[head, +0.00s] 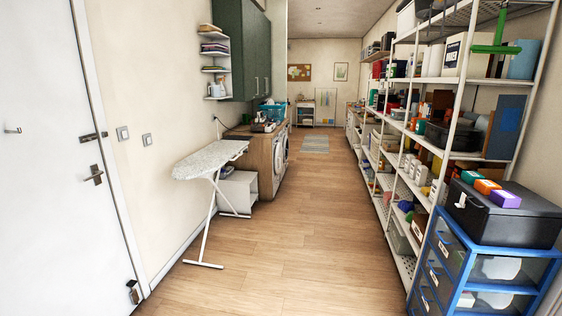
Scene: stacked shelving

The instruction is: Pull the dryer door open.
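Two white front-loading machines with round doors (281,153) stand side by side under a wooden counter (262,137), left of the aisle and beyond the ironing board. I see them at a steep angle and far off. I cannot tell which is the dryer, or whether a door is open or shut. My gripper is not in view.
An ironing board (211,158) and a white box (238,190) stand before the counter at left. Tall shelving (447,157) and a blue drawer unit (470,270) line the right. A white door (60,150) is near left. The wooden floor (300,235) between is clear.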

